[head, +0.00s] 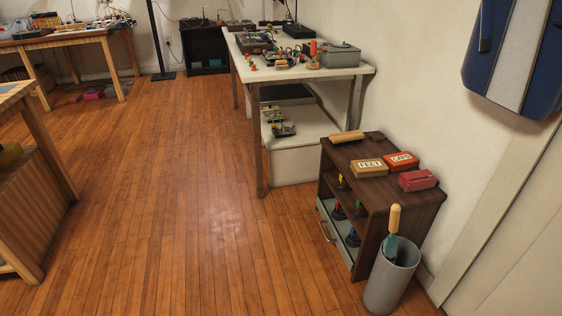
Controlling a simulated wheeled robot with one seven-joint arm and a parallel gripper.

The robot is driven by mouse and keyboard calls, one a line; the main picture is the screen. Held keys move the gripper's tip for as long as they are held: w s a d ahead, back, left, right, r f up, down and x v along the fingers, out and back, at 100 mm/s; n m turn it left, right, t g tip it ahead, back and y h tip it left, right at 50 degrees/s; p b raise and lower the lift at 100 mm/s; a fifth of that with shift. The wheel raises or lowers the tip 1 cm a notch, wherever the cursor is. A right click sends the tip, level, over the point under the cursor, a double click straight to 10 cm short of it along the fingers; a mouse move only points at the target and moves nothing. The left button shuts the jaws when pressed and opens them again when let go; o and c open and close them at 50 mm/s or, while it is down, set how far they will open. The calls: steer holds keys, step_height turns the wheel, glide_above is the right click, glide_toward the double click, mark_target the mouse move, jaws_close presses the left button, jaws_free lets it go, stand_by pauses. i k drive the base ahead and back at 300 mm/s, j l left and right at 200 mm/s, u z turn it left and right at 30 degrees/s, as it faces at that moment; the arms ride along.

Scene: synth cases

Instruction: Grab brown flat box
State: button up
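A brown flat box (369,168) with a pale top label that seems to read "FEET" lies on top of the small dark brown shelf unit (387,213). Touching or close behind it on the right is a similar brown box (401,161) with an orange-red label reading "CAPS". A flat, long light-brown piece (346,137) lies at the back left of the same top; I cannot tell whether it is a box. My gripper is not in view.
A red box (417,180) sits on the unit's right front. A grey bin (391,280) with a wooden-handled tool stands before the unit. A blue and white case (515,52) hangs on the right wall. A cluttered white table (300,72) stands behind. The wooden floor (170,190) at left is clear.

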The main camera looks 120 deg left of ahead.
mark_target(370, 167)
steer(key=u, duration=3.25)
steer(key=i+z, duration=0.1)
steer(key=i, duration=0.45)
steer(key=i+j+z, duration=0.15)
steer(key=i, duration=0.35)
steer(key=i+j+z, duration=0.1)
steer(key=i, duration=0.45)
steer(key=i+j+z, duration=0.1)
steer(key=i+j, duration=0.2)
steer(key=i, duration=0.2)
